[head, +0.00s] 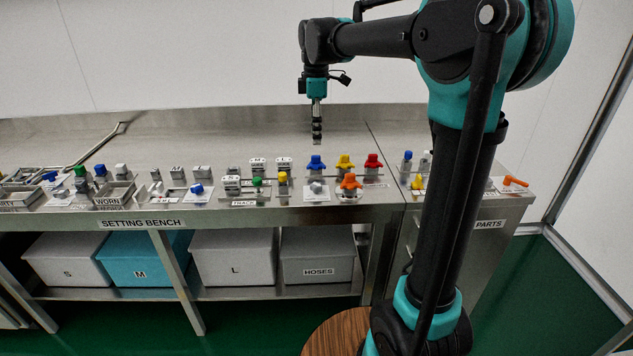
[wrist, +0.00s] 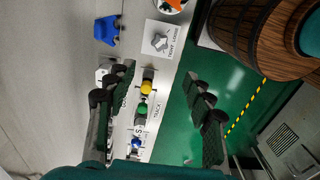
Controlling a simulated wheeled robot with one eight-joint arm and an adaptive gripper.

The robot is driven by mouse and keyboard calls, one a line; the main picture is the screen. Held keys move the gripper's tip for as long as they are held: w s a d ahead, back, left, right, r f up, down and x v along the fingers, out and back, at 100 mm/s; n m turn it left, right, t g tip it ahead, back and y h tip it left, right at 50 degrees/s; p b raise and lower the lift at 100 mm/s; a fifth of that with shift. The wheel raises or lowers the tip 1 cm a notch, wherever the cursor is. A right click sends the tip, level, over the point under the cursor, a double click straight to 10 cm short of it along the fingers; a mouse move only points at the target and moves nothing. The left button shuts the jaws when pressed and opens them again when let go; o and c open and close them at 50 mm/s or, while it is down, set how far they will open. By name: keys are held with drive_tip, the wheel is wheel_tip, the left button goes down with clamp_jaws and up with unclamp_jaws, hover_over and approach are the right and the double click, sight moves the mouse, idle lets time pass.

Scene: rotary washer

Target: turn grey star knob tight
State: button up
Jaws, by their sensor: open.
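The grey star knob (wrist: 160,41) sits on a white square plate lettered with TIGHT and LOOSE in the wrist view. In the head view the grey knob (head: 316,187) stands near the front edge of the setting bench (head: 225,215). My gripper (head: 317,138) points down above the bench, behind and above the knob, with nothing held. In the wrist view my gripper (wrist: 159,76) has its two dark fingers spread wide apart, and the knob lies beyond the fingertips, untouched.
An orange knob (head: 350,182) stands close right of the grey knob. Blue (head: 316,162), yellow (head: 345,161) and red (head: 373,161) knobs stand behind. A yellow-topped fitting (head: 283,178) is close left. The bench's back strip is clear.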

sight(317, 184)
wheel_tip(317, 184, down, 17)
drive_tip(key=shift+f, duration=0.1)
idle(0.4)
drive_tip(key=shift+c, duration=0.3)
drive_tip(key=c, duration=1.1)
